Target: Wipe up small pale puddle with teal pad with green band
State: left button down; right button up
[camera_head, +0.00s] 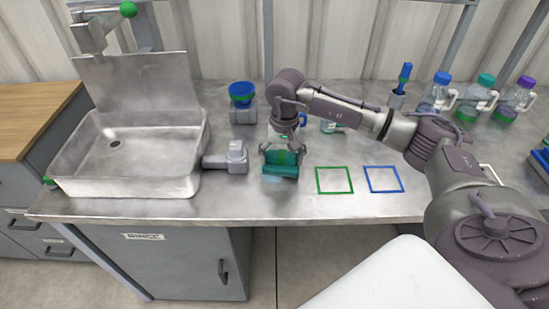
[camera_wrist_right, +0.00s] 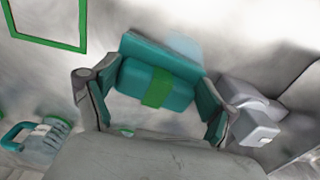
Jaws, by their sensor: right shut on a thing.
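My right gripper (camera_head: 284,155) is shut on the teal pad (camera_head: 282,171), just above or on the steel counter near its front edge. In the right wrist view the pad (camera_wrist_right: 165,60) has a green band (camera_wrist_right: 158,87) across its raised grip, and the fingers of my right gripper (camera_wrist_right: 152,92) clasp that grip from both sides. A small pale bluish puddle (camera_wrist_right: 185,46) shows on the counter beside the pad's far edge in the wrist view; part of it may be hidden under the pad. My left gripper is not in view.
A grey metal fitting (camera_head: 230,158) stands close left of the pad, with the sink (camera_head: 135,150) beyond it. A blue-topped device (camera_head: 242,100) stands behind. Green (camera_head: 334,180) and blue (camera_head: 383,179) square outlines lie on clear counter to the right. Handled bottles (camera_head: 437,92) stand at the back right.

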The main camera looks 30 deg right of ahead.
jog(key=shift+s+a+f, duration=0.1)
jog(key=shift+s+a, duration=0.2)
jog(key=shift+s, duration=0.2)
jog(key=shift+s+a+f, duration=0.1)
jog(key=shift+s+a, duration=0.15)
jog(key=shift+s, duration=0.2)
jog(key=shift+w+a+f+b, duration=0.15)
jog(key=shift+w+a+b, duration=0.45)
jog(key=shift+a, duration=0.35)
jog(key=shift+w+a+b, duration=0.2)
jog(key=shift+w+a, duration=0.15)
jog(key=shift+a, duration=0.25)
jog(key=shift+w+a+b, duration=0.2)
jog(key=shift+w+a, duration=0.15)
jog(key=shift+a, duration=0.25)
jog(key=shift+w+a+r+b, duration=0.15)
jog(key=shift+a+r+b, duration=0.15)
jog(key=shift+a, duration=0.15)
jog(key=shift+r, duration=0.1)
jog(key=shift+d+b, duration=0.45)
jog(key=shift+d, duration=0.15)
jog(key=shift+s+d, duration=0.15)
jog(key=shift+s, duration=0.15)
jog(key=shift+s, duration=0.1)
